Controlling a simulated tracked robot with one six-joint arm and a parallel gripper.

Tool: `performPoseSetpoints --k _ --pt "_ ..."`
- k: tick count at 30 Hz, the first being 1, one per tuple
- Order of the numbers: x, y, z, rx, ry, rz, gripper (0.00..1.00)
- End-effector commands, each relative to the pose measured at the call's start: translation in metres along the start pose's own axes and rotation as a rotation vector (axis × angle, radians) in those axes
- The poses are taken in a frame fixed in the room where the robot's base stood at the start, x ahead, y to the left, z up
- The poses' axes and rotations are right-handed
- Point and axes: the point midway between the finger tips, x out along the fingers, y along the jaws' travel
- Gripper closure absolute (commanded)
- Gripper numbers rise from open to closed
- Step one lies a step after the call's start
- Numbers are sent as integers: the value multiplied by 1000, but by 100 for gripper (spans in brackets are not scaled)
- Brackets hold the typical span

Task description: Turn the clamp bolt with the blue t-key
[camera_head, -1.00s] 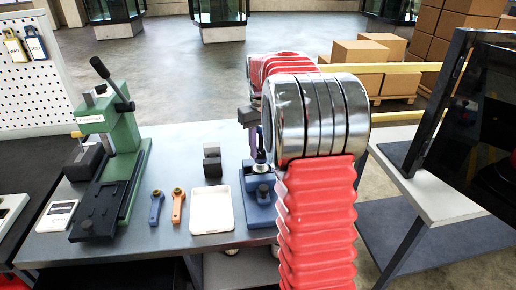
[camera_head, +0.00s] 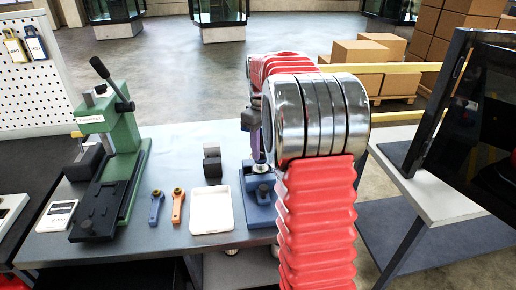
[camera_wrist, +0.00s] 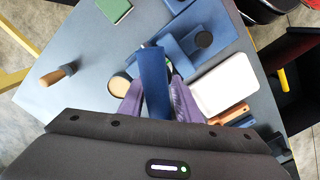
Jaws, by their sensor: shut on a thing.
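My gripper shows in the wrist view (camera_wrist: 156,104), its purple fingers shut on the blue t-key (camera_wrist: 153,75), whose blue bar lies between them. In the head view my gripper (camera_head: 256,143) hangs just above the blue clamp fixture (camera_head: 260,213), partly hidden behind my arm. The fixture also shows in the wrist view (camera_wrist: 212,24), below and beyond the fingers. The clamp bolt and the key's lower end are hard to make out, so I cannot tell how they are seated together.
A white tray (camera_head: 211,211) lies left of the fixture. A small blue tool (camera_head: 156,208) and an orange one (camera_head: 177,207) lie further left. A grey block (camera_head: 212,163) stands behind the tray. A green press (camera_head: 121,150) stands at the left of the table.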

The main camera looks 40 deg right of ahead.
Motion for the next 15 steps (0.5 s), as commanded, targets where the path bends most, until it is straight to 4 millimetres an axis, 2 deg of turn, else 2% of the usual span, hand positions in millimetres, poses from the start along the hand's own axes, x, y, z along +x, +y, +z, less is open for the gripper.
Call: performPoseSetpoints --k 15 --pt "0 0 0 -371 1 1 100"
